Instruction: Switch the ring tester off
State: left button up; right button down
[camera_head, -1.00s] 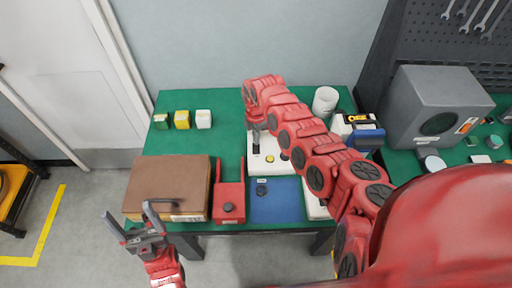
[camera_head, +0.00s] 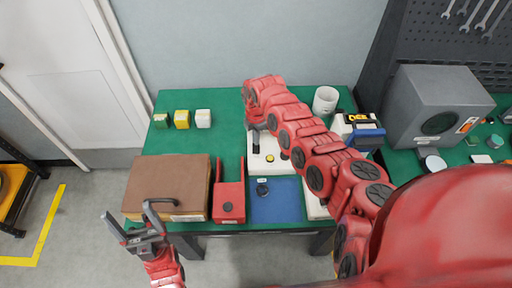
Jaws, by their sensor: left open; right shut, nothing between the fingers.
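A white device with a yellow button (camera_head: 270,158) stands on the green table, partly hidden under my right arm; I cannot tell for sure that it is the ring tester. My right gripper (camera_head: 254,140) points down over its left part, where its dark fingers show small; it is shut and holds nothing. Whether it touches the device I cannot tell. A blue mat (camera_head: 275,206) with a small black ring-like part (camera_head: 262,189) lies in front of the device. My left gripper (camera_head: 134,222) is open and empty, in front of the table's left front edge.
A brown case (camera_head: 168,183) and a red fixture (camera_head: 229,203) stand at the front left. Three small blocks (camera_head: 182,119) stand at the back left. A white cup (camera_head: 325,100), a blue-handled item (camera_head: 366,138) and a grey box (camera_head: 437,105) stand to the right.

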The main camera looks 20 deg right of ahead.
jog(key=shift+f+b, duration=0.5)
jog(key=shift+f, duration=0.2)
jog(key=shift+r, duration=0.1)
notch_tip(320, 180, up, 7)
jog(key=p, duration=0.6)
dwell(0.5)
